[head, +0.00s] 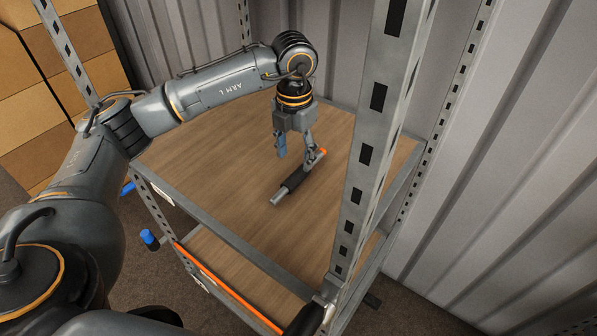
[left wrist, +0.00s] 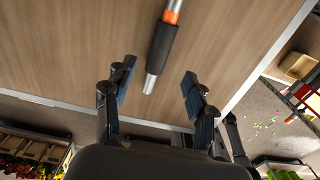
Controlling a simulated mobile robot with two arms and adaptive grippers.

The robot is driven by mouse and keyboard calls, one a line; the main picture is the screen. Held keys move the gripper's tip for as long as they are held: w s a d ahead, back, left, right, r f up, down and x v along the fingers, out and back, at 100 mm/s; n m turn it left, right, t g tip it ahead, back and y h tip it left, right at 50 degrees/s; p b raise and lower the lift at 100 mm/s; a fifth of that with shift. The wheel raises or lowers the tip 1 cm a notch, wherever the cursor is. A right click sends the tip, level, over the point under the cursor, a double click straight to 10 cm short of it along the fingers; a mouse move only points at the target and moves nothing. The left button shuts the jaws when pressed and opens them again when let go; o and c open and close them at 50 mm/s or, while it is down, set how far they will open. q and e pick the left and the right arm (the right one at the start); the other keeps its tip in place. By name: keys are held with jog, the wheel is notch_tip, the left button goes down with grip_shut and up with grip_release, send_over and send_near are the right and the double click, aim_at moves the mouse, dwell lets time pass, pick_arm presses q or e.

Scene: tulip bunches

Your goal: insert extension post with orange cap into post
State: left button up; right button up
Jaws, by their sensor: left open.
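The extension post is a grey metal rod with a black sleeve (head: 293,180) and an orange cap or band at its far end. It lies on the wooden shelf board (head: 215,180). In the left wrist view the sleeve (left wrist: 162,43) runs up the picture, its bare metal end pointing down between my fingers. My left gripper (head: 296,150) is open and empty, pointing down above the post. In the wrist view its blue-padded fingers (left wrist: 157,84) stand apart, one on each side of the rod's line. I cannot tell which post takes the extension. My right gripper is not in view.
A perforated metal upright (head: 375,120) stands at the shelf's right front corner. Cardboard boxes (head: 65,85) stand at the back left, and a corrugated wall (head: 500,150) is on the right. The board around the post is clear.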

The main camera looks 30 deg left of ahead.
aim_at(294, 176)
pick_arm(q)
notch_tip(294, 176, down, 2)
jog(key=shift+w+f, duration=0.1)
jog(key=shift+f, duration=0.05)
jog(key=f+p, duration=0.1)
jog(key=f, duration=0.2)
jog(key=f+p, duration=0.1)
jog(key=shift+s+a+f+p, duration=0.1)
jog(key=shift+s+f+p, duration=0.05)
jog(key=shift+s+p, duration=0.15)
jog(key=shift+w+f, duration=0.1)
jog(key=shift+f, duration=0.25)
grip_shut()
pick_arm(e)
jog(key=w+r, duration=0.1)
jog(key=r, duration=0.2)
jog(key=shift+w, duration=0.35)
